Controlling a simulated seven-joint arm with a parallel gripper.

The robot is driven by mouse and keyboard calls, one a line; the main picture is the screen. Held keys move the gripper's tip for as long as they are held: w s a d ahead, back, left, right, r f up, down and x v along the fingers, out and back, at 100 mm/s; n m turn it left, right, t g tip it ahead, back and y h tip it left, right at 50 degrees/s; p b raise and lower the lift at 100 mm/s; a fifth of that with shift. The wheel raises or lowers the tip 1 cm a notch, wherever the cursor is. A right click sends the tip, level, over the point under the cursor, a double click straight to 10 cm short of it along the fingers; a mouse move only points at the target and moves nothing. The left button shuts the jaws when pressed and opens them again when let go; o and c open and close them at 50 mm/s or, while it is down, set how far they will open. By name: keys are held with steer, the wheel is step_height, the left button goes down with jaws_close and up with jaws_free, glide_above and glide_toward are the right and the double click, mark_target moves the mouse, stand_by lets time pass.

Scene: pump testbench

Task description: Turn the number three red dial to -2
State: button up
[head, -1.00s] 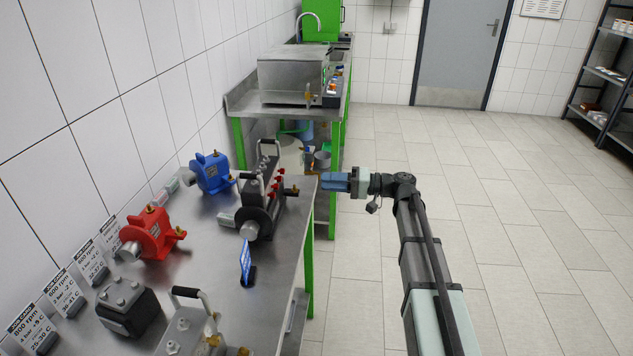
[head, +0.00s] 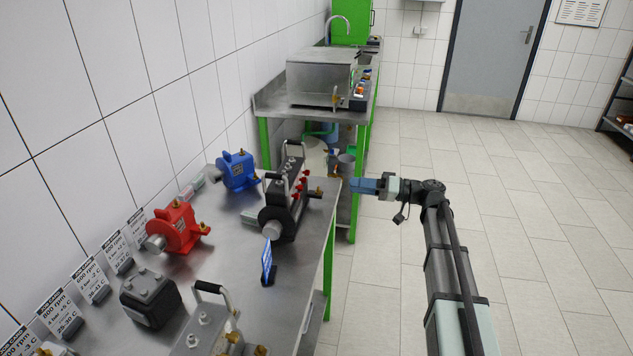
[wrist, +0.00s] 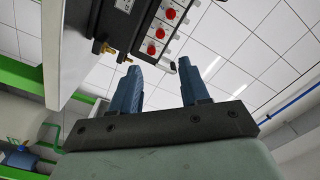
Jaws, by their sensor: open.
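A black pump unit (head: 283,205) with a carrying handle stands near the right edge of the steel bench. A row of small red dials (head: 302,182) runs along its right side. In the wrist view, three red dials (wrist: 160,33) show on a pale panel beyond the fingers. Their numbers and settings are too small to read, so I cannot tell which is number three. My gripper (head: 356,185) is open and empty, with blue fingers pointing left, just right of the bench edge and apart from the dials. The two fingers also show in the wrist view (wrist: 160,67).
On the bench (head: 215,285) are a blue pump (head: 238,170), a red pump (head: 177,228), a dark box (head: 150,297) and a small blue display (head: 267,262). Job cards (head: 90,285) line the wall. Brass fittings (wrist: 112,52) lie close left of the fingers. Floor on the right is clear.

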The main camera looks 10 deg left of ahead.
steer(key=n, duration=0.1)
glide_toward(303, 180)
steer(key=a, duration=0.7)
steer(key=shift+w+a+f, duration=0.2)
steer(key=shift+w+a, duration=0.1)
steer(key=shift+w, duration=0.05)
jaws_close()
stand_by(0.3)
